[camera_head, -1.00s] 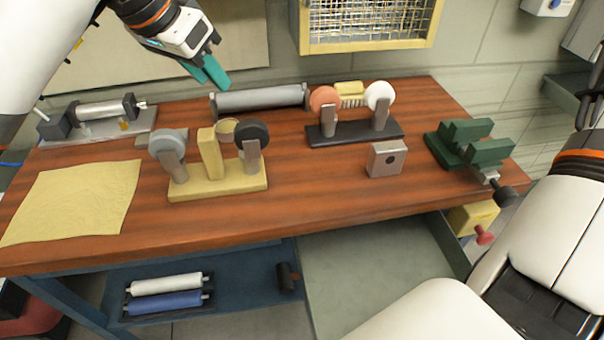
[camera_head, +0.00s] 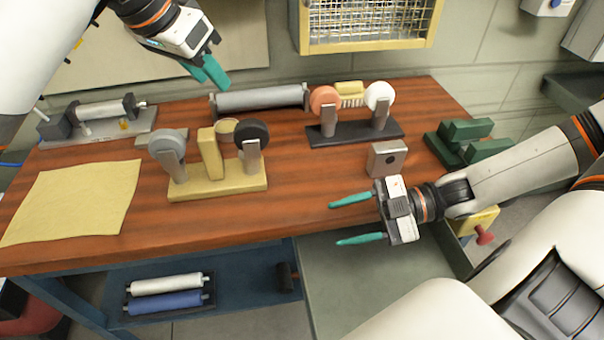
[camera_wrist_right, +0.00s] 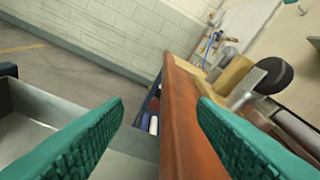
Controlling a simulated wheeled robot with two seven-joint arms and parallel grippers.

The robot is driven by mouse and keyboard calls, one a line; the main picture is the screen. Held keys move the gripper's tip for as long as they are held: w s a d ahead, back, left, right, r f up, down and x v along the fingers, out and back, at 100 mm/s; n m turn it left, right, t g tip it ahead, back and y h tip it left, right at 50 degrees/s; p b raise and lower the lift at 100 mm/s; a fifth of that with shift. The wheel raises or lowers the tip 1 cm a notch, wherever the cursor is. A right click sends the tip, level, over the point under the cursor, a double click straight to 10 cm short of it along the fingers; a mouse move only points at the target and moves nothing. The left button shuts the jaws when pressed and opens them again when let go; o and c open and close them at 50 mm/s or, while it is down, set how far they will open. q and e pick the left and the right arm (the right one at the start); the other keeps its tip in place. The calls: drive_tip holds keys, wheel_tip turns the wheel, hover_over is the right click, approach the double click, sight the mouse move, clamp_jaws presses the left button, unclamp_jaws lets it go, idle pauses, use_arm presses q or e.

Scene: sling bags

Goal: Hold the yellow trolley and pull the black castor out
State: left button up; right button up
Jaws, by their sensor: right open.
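The yellow trolley (camera_head: 222,187) stands on the wooden bench, left of the middle. It has a yellow base and an upright yellow block. The black castor (camera_head: 252,135) sits on its right post, and a grey castor (camera_head: 168,143) on its left post. The black castor also shows in the right wrist view (camera_wrist_right: 273,76), at the right. My right gripper (camera_head: 350,220) is open and empty, at the bench's front edge, to the right of the trolley and apart from it. My left gripper (camera_head: 210,75) is above the back of the bench, clear of the trolley; its fingers look close together.
A dark trolley (camera_head: 355,134) with orange and white castors stands behind to the right. A small grey block (camera_head: 387,158) is near my right gripper, and a green vise (camera_head: 466,140) is at the right. A yellow cloth (camera_head: 70,203) lies left. An open drawer (camera_head: 385,262) juts out below.

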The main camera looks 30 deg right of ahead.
sight(247, 161)
drive_tip(key=w+r+m+t, duration=0.1)
drive_tip(key=w+m+t, duration=0.1)
drive_tip(key=w, duration=0.1)
drive_tip(key=w+a+r+m+t, duration=0.1)
drive_tip(key=w+r+t, duration=0.1)
drive_tip(key=w, duration=0.2)
drive_tip(key=w+r+m+t, duration=0.1)
drive_tip(key=w+m, duration=0.1)
drive_tip(key=w, duration=0.2)
drive_tip(key=shift+w+a+r+m+t, duration=0.2)
drive_tip(key=shift+w+r+m+t, duration=0.1)
drive_tip(key=shift+r+t, duration=0.1)
drive_tip(key=f+m+h, duration=0.1)
drive_tip(key=w+f+m+t+h, duration=0.1)
drive_tip(key=f+m, duration=0.1)
drive_tip(key=w+f+m+h, duration=0.1)
drive_tip(key=m, duration=0.1)
drive_tip(key=shift+d+f+t, duration=0.3)
drive_tip(key=shift+t, duration=0.1)
drive_tip(key=shift+w+a+f, duration=0.1)
drive_tip(key=shift+w, duration=0.05)
drive_tip(key=x, duration=1.1)
drive_tip(key=shift+w+a+f, duration=0.1)
drive_tip(key=shift+w+a, duration=0.1)
drive_tip(key=shift+a, duration=0.05)
